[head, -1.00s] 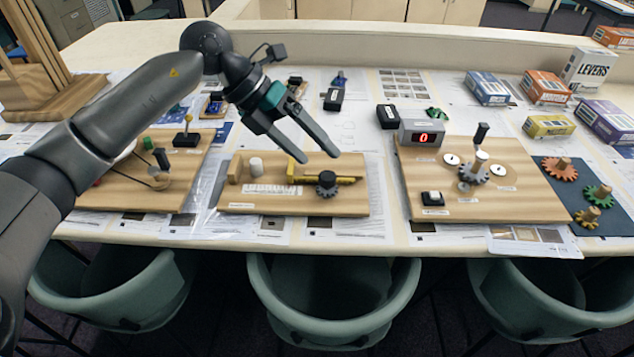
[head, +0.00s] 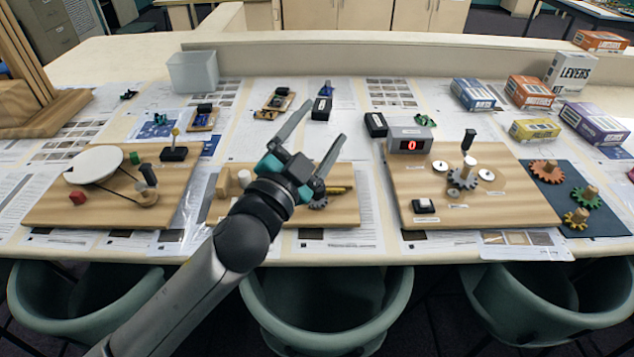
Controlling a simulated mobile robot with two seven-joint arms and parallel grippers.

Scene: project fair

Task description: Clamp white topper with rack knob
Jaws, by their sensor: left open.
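The middle wooden board (head: 345,212) lies near the table's front edge. On its left side a small white cylinder, the white topper (head: 245,178), stands close to a wooden block (head: 223,183). The yellow rack (head: 340,190) lies to the right, mostly hidden behind my gripper. The dark gear of the rack knob (head: 318,203) shows only in part, and its top is hidden. My left gripper (head: 326,121) is open and empty above the board, its fingers pointing to the back. It covers the gap between topper and rack. My right gripper is not in view.
A board with a white disc (head: 95,164) and belt lies left. Several kit boxes (head: 535,130) stand at the back right. A translucent bin (head: 193,72) stands at the back left.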

